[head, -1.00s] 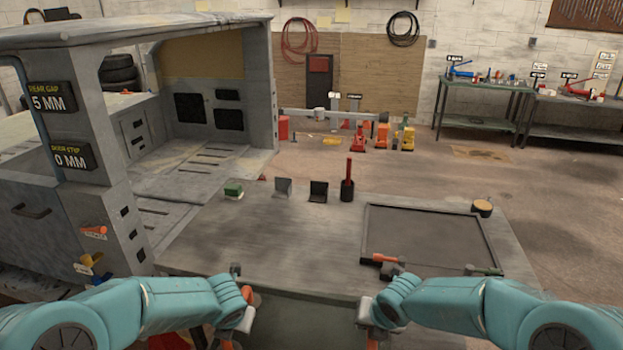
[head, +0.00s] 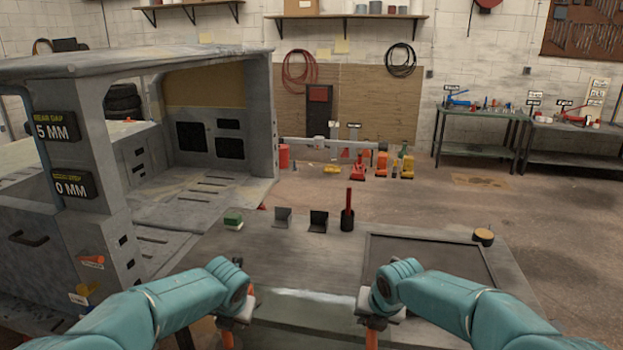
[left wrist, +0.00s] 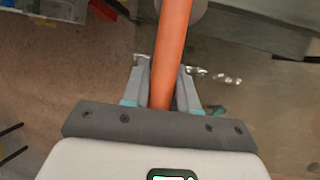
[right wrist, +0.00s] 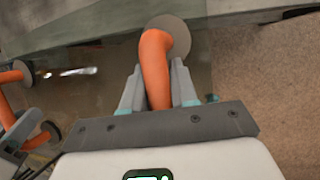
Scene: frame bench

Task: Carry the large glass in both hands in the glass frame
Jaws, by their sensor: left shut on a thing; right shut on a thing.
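The large glass (head: 300,312) is a clear, faintly greenish pane between my two arms, low in the head view. Its pale top edge shows in front of the bench; its lower part is out of view. My left gripper (head: 232,322) is shut on an orange handle (left wrist: 171,45). My right gripper (head: 374,322) is shut on another orange handle (right wrist: 154,62), which joins a round grey pad (right wrist: 176,38). The grey cab-like frame (head: 262,110) stands at the left with a large opening. The glass is outside it, in front of the bench.
The grey bench (head: 285,255) lies beyond the glass. It carries a green block (head: 233,220), dark angle brackets (head: 318,221), a red-handled tool (head: 348,212) and a dark recessed tray (head: 425,250). Signs (head: 55,128) read 5 MM and 0 MM. Open floor (head: 560,235) lies at the right.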

